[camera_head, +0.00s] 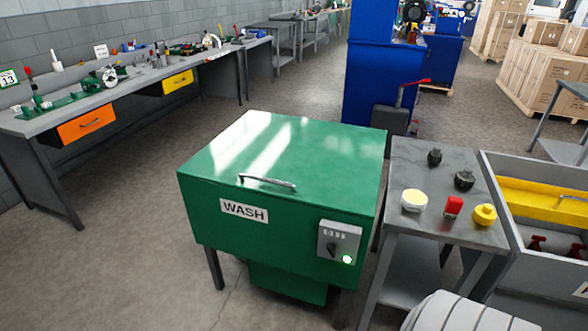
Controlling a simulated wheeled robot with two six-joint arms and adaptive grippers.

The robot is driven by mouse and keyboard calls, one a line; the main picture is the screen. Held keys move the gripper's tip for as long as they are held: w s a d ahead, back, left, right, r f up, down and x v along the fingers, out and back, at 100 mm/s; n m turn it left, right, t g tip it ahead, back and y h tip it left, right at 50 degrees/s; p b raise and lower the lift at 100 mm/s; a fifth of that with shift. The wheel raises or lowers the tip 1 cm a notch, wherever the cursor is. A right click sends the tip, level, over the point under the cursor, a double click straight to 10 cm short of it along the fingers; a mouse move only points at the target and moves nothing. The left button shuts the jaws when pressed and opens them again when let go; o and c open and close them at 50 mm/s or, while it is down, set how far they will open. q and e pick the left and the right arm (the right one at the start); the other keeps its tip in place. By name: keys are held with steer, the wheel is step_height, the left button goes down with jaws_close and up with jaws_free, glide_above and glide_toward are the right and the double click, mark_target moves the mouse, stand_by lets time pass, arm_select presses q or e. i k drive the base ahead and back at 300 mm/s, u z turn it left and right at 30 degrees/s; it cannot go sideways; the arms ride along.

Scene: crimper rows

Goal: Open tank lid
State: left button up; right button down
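The green wash tank (215,235) stands in the middle of the view on dark legs, with a "WASH" label on its front. Its flat green lid (300,150) is shut. A silver bar handle (267,182) sits on the lid near its front edge. A grey control box (339,241) with a dark knob and a lit green light is on the front at the right. Neither of my grippers shows in the head view.
A grey side table (409,152) right of the tank holds small black, yellow, white and red items. A grey bin (500,215) with a yellow tray stands farther right. A ribbed pale object (460,315) is at the bottom right. Workbenches line the left wall. Floor left of the tank is clear.

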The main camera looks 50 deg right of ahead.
mark_target(334, 167)
steer(key=z, duration=0.95)
steer(key=i, duration=0.85)
steer(key=z, duration=1.1)
